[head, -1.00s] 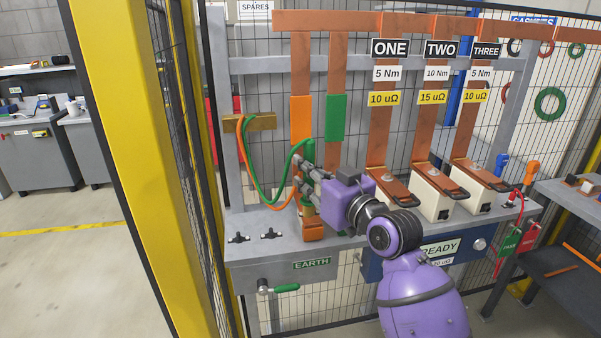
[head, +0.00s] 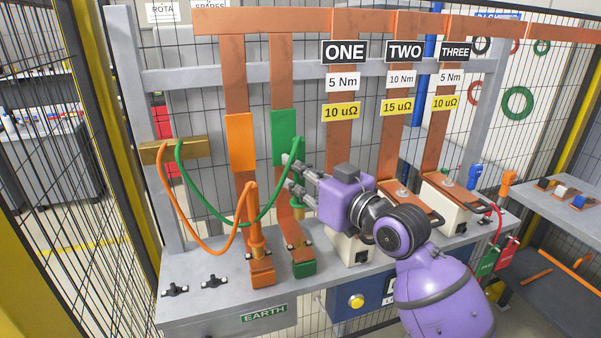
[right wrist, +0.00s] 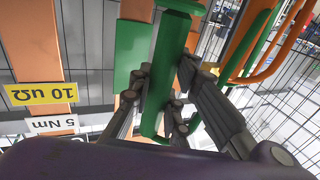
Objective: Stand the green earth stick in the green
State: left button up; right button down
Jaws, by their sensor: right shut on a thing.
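The green earth stick (right wrist: 168,60) is gripped between the fingers of my right gripper (right wrist: 163,80). In the head view my right gripper (head: 292,178) holds the stick (head: 297,150) roughly upright in front of the green-banded copper bar (head: 284,140). A brass part shows below the fingers, above the green block (head: 304,268) on the bench. A gap seems to remain between them, but depth is hard to judge. The stick's middle is hidden by the gripper. The orange stick (head: 256,228) stands at the orange block (head: 262,275), left of the green one. My left gripper is out of view.
Green and orange cables loop from a brass bar (head: 175,150) at the left. White boxes (head: 350,248) with copper links stand close on the right. Black clamps (head: 175,291) lie at the bench's left. Mesh fencing stands behind.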

jog(key=shift+w+f, duration=0.1)
jog(key=shift+f, duration=0.2)
notch_tip(320, 180, down, 2)
jog(key=shift+f+b, duration=0.2)
jog(key=shift+b, duration=0.15)
jog(key=shift+f, duration=0.85)
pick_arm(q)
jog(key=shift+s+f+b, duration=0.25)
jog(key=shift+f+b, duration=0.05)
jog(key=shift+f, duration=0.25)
pick_arm(e)
jog(key=shift+f, duration=0.15)
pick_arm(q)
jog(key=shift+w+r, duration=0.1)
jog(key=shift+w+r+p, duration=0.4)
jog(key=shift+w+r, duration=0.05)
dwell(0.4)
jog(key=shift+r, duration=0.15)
